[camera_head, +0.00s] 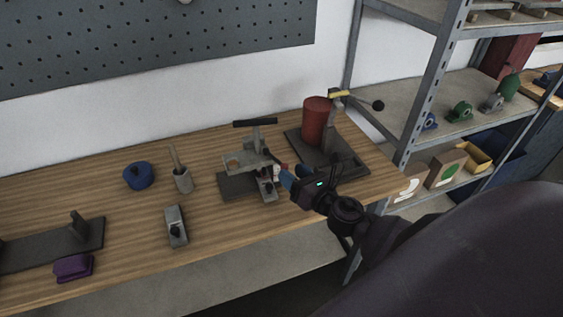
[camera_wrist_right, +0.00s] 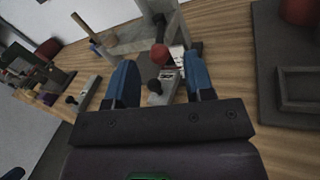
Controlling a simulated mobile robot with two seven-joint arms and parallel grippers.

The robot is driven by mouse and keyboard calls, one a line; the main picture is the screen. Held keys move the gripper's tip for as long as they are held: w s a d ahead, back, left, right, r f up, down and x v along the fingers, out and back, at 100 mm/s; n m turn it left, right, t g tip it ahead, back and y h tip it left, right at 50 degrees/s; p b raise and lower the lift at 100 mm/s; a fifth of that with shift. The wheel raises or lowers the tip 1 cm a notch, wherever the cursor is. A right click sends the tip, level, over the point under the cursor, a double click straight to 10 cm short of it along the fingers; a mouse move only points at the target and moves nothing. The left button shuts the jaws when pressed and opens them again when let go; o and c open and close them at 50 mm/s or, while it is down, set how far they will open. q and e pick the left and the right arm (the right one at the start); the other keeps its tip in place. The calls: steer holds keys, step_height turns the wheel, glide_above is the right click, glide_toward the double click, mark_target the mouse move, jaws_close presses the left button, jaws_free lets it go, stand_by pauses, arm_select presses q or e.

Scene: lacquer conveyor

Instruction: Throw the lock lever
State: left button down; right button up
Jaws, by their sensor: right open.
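My right gripper (camera_head: 289,177) is open, with its blue fingers pointing at a grey fixture (camera_head: 238,186) on the bench. In the right wrist view its fingertips (camera_wrist_right: 162,66) stand apart, and a red ball knob (camera_wrist_right: 158,55) shows between them, apart from both. The knob (camera_head: 283,167) is partly hidden by the gripper in the head view. A small grey block with a black knob (camera_wrist_right: 154,87) lies just below the red knob in the wrist view. Which part is the lock lever is not labelled.
A blue pot (camera_head: 138,175), a grey cup (camera_head: 183,181), a small grey block (camera_head: 175,226) and a purple block (camera_head: 74,268) are left. Metal shelving (camera_head: 435,75) stands right.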

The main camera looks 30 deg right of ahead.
mark_target(282, 165)
steer(key=shift+w+a, duration=0.15)
steer(key=shift+w, duration=1.05)
steer(key=shift+w+a, duration=0.15)
steer(key=shift+w, duration=1)
jaws_close()
